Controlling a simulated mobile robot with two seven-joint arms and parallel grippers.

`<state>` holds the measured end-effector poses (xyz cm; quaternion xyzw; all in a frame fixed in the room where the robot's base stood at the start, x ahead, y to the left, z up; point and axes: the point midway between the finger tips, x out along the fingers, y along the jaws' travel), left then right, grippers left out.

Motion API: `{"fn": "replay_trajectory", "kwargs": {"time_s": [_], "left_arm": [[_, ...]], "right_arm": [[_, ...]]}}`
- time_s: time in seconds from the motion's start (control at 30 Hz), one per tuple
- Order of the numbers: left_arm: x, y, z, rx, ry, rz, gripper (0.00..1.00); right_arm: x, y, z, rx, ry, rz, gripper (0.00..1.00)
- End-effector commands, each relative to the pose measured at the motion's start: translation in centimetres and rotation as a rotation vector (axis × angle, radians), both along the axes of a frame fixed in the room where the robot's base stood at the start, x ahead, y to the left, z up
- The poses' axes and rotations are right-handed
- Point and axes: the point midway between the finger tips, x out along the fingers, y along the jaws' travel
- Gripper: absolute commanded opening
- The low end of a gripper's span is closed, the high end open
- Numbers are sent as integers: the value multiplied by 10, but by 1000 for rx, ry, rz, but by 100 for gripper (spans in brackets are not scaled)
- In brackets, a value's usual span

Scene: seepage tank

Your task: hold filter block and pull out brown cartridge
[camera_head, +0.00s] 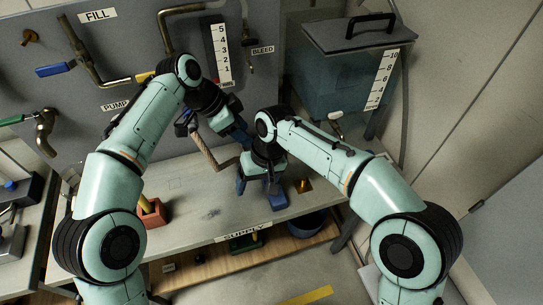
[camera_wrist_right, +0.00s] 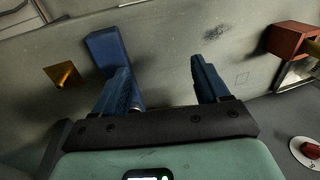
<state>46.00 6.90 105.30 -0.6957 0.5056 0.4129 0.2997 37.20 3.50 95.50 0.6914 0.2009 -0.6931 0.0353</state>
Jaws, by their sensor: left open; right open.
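My right gripper (camera_head: 258,190) points down over the bench shelf, open, its blue fingers apart. In the right wrist view its fingers (camera_wrist_right: 164,70) have only bare grey bench between them. A blue block (camera_wrist_right: 103,48) lies beside and partly behind its left finger there; I cannot tell whether it is the filter block. My left gripper (camera_head: 243,136) is open, higher and just left of the right wrist, its fingertips partly hidden by it. A red-brown block (camera_head: 152,218) with a yellow part sits on the left of the shelf; it also shows in the right wrist view (camera_wrist_right: 292,40). I cannot clearly identify the brown cartridge.
The panel (camera_head: 125,85) with pipes and valves stands behind the bench. A tan bent pipe (camera_head: 207,153) hangs near my left gripper. A lidded tank (camera_head: 340,75) stands back right. A brass square (camera_head: 303,186) is on the shelf. The shelf's middle left is clear.

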Motion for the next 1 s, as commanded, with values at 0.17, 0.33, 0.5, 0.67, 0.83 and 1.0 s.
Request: {"fn": "replay_trajectory", "kwargs": {"time_s": [0.17,0.33,0.5,0.67,0.83,1.0], "left_arm": [[0,0,0,0,0,0,43],[0,0,0,0,0,0,43],[0,0,0,0,0,0,43],[0,0,0,0,0,0,43],[0,0,0,0,0,0,43],[0,0,0,0,0,0,43]], "right_arm": [[24,-25,35,-135,-26,-8,74],[30,-40,57,-211,-38,-19,74],[31,-45,57,-234,-37,-22,74],[30,-46,34,-235,-34,-24,74],[30,-45,0,-235,-34,-23,74],[31,-45,-32,-234,-35,-23,74]]}}
